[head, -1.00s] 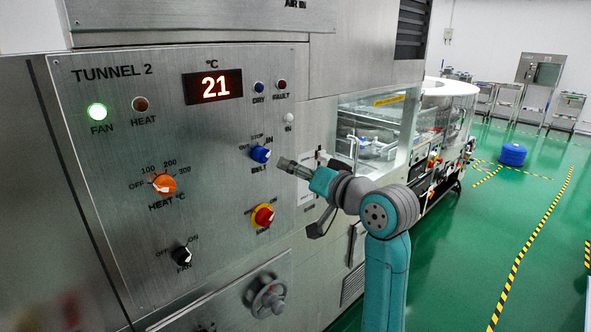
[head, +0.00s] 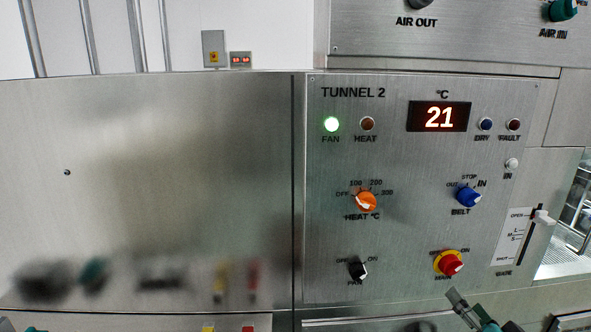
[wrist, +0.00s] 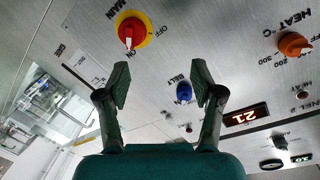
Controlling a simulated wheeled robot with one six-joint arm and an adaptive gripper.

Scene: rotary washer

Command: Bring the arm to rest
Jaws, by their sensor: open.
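My gripper (wrist: 160,88) is open and empty in the wrist view, its two fingers spread apart in front of the TUNNEL 2 panel. The blue BELT knob (wrist: 184,92) shows between the fingers, and the red and yellow MAIN switch (wrist: 132,31) is above the left finger. In the head view only the tip of my gripper (head: 458,303) shows at the bottom, below the MAIN switch (head: 449,262); most of the arm is out of frame.
The orange HEAT knob (head: 366,202), black FAN knob (head: 357,270) and blue BELT knob (head: 468,196) stick out of the panel. A GATE slider (head: 543,217) is at the right. A plain steel wall (head: 150,180) fills the left.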

